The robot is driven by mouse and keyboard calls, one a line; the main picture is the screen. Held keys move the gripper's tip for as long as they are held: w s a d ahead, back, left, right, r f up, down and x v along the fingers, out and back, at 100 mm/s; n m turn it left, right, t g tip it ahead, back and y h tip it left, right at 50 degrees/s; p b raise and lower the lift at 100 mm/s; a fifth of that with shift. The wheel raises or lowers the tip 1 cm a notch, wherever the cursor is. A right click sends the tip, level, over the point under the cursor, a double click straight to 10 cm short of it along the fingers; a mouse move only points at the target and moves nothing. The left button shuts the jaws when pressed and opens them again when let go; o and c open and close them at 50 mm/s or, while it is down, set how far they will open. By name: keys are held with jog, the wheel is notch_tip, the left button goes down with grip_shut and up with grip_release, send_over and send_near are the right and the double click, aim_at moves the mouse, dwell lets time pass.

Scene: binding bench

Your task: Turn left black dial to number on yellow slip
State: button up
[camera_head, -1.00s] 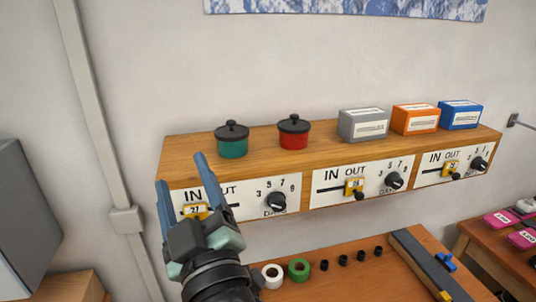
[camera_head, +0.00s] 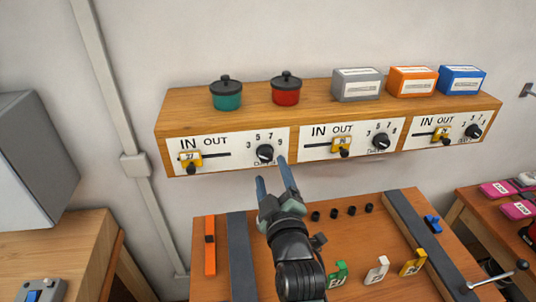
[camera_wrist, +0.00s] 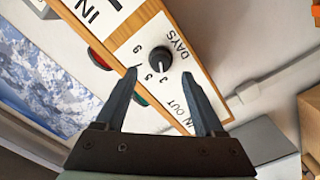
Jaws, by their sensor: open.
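The left black dial (camera_head: 265,153) is on the left white panel, with 3, 5, 7 and 9 printed around it. It also shows in the wrist view (camera_wrist: 160,58), just beyond my fingertips and roughly centred between them. A pale mark shows on its face; I cannot tell for sure which number it points at. A yellow slip (camera_head: 190,160) sits at the left end of that panel's slot, its number looking like 27. My gripper (camera_head: 272,170) is open and empty, just below and in front of the dial, with no clear contact.
A teal pot (camera_head: 226,93), a red pot (camera_head: 286,89) and several boxes stand on the wooden shelf (camera_head: 330,110). Two similar panels with yellow slips and dials continue to the right. The bench (camera_head: 350,240) below holds small black parts and coloured clips.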

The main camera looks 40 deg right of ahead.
aim_at(266, 158)
jog(key=shift+p+x, duration=0.75)
jog(key=shift+x, duration=1.75)
jog(key=shift+a, duration=0.1)
grip_shut()
